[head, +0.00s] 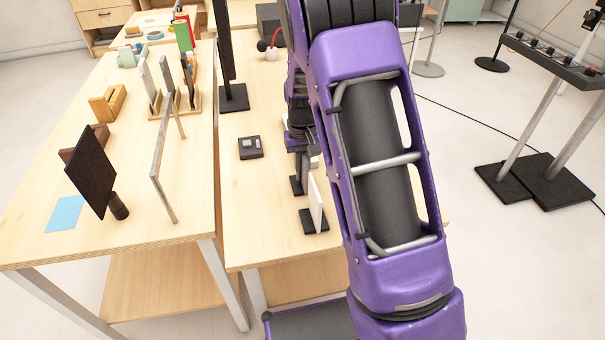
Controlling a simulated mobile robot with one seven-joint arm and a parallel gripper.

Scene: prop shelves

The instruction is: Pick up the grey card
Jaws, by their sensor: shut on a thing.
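My gripper (303,148) points down over the right-hand table, partly hidden behind my purple arm. It is shut on the upper edge of a thin grey card (303,170), seen nearly edge-on. The card stands upright at a small black base (296,186). I cannot tell whether the card's lower edge is still in the base. The finger contact is small and partly hidden.
A white card (316,200) in a black base stands just in front. A small dark box (251,147) lies to the left, and a tall black panel (226,60) stands behind it. The left table (120,245) holds several panels and holders. Bare tabletop lies left of the cards.

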